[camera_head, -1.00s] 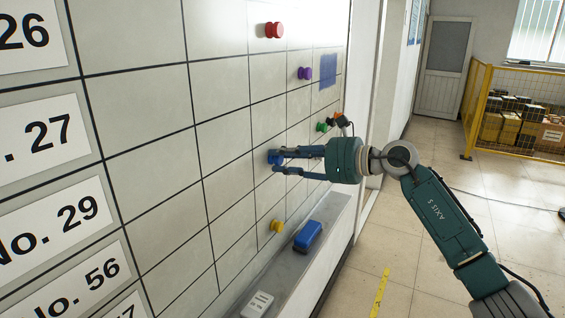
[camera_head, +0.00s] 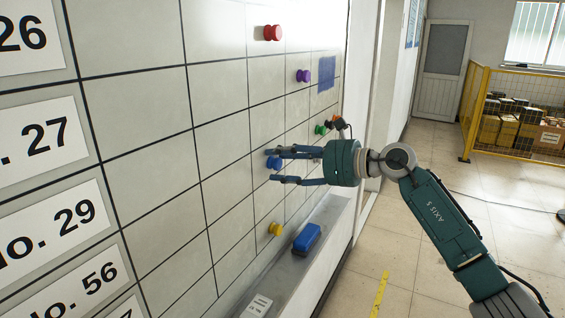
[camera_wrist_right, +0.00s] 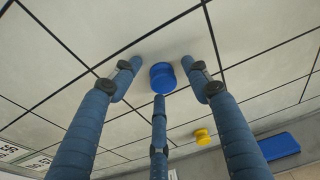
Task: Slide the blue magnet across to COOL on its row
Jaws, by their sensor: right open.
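The blue magnet (camera_head: 273,163) sits on the whiteboard grid (camera_head: 160,160), in a cell toward the board's right part. My right gripper (camera_head: 279,165) is open, with its fingers spread around the magnet and pointing at the board. In the right wrist view the magnet (camera_wrist_right: 162,77) lies between the open fingers (camera_wrist_right: 160,80); one finger's tip overlaps its lower edge, and I cannot tell whether it touches. No COOL heading is readable in these frames. My left gripper is not in view.
Red (camera_head: 272,33), purple (camera_head: 303,76), green (camera_head: 320,129) and yellow (camera_head: 275,229) magnets sit on other cells. A blue eraser (camera_head: 306,238) lies on the ledge (camera_head: 325,225) below. Number labels (camera_head: 40,135) line the left side. Floor right of the board is open.

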